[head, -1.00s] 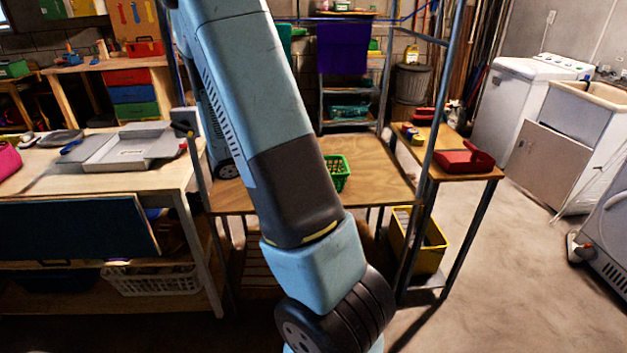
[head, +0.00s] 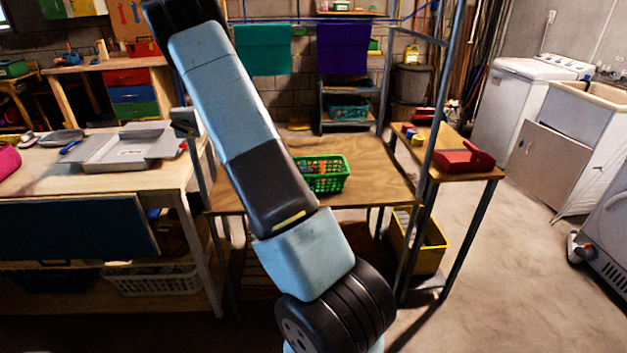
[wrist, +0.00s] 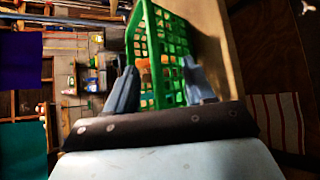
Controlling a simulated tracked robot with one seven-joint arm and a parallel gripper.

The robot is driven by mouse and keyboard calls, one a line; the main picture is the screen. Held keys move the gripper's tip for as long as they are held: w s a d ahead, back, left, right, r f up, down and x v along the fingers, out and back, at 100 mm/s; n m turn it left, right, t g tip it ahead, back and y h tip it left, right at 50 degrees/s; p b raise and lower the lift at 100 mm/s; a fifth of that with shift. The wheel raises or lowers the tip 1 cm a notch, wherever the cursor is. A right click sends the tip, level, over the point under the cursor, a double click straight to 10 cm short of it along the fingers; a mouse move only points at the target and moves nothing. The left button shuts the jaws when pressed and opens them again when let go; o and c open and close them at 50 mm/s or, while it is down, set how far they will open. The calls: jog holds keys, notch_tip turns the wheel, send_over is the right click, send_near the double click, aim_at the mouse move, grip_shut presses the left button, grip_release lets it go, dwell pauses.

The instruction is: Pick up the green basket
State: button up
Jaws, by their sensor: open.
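The green basket (head: 327,182) stands upright on the wooden table (head: 375,160), with some reddish and other small items inside. My arm crosses in front of its left end in the head view. In the wrist view the basket (wrist: 150,35) appears turned on its side, because the camera is rolled. My gripper (wrist: 160,85) is open there, one finger on each side of the basket's near part in the picture. I cannot tell whether either finger touches it. My gripper is not visible in the head view.
Metal posts (head: 435,140) frame the table. A side shelf with a red tray (head: 465,160) stands on the right, and a yellow bin (head: 425,245) sits below. A workbench (head: 100,185) with a grey tray is on the left. Teal (head: 263,50) and purple (head: 342,48) cloths hang behind.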

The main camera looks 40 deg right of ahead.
aim_at(322, 177)
jog(key=shift+x, duration=3.2)
jog(key=shift+r, duration=0.15)
grip_shut()
